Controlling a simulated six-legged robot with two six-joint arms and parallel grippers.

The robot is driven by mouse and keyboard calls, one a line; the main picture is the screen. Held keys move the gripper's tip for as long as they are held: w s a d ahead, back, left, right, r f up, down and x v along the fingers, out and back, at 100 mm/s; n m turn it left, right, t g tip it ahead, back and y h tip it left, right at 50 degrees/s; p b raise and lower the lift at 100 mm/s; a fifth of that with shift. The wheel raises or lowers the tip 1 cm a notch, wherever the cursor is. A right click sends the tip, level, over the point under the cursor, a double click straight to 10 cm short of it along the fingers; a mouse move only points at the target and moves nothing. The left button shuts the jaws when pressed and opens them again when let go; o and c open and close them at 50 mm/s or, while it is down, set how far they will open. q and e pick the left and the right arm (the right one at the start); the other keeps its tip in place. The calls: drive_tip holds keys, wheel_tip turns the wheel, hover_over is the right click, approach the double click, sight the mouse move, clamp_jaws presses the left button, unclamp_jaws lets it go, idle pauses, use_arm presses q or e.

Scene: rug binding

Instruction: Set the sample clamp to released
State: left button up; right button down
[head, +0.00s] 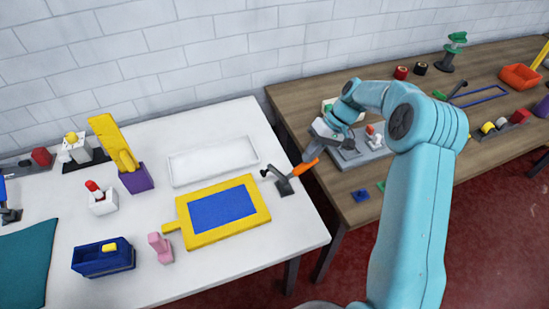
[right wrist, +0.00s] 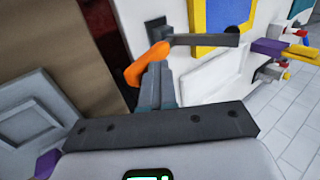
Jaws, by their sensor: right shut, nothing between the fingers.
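A dark toggle clamp (head: 284,186) with an orange handle (head: 304,168) stands at the right edge of the white table. Its handle slants up and right, past the table edge; a dark arm points left from the clamp. In the right wrist view the orange handle (right wrist: 143,66) lies right at my fingertips, and the clamp's grey bar (right wrist: 205,40) extends to the right. My right gripper (right wrist: 156,84) is shut and empty, with its tips against or just beside the handle; I cannot tell if they touch. My left gripper is not in view.
A yellow-framed blue board (head: 222,211) and a white tray (head: 213,160) lie left of the clamp. A grey plate fixture (head: 362,155) is on the wooden table (head: 300,95) behind my right gripper. A gap separates the two tables.

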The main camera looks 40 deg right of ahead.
drive_tip(key=shift+s+f, duration=0.1)
idle(0.3)
drive_tip(key=r, duration=0.1)
drive_tip(key=a+r+p, duration=0.1)
drive_tip(key=r+p, duration=0.1)
drive_tip(key=shift+w+a+r, duration=0.25)
drive_tip(key=shift+w+r, duration=0.05)
drive_tip(key=shift+w, duration=0.05)
drive_tip(key=b+v, duration=0.1)
drive_tip(key=v, duration=0.8)
drive_tip(key=shift+s+d+r, duration=0.15)
drive_tip(key=shift+d+r, duration=0.05)
drive_tip(key=shift+d, duration=0.15)
drive_tip(key=shift+r, duration=0.1)
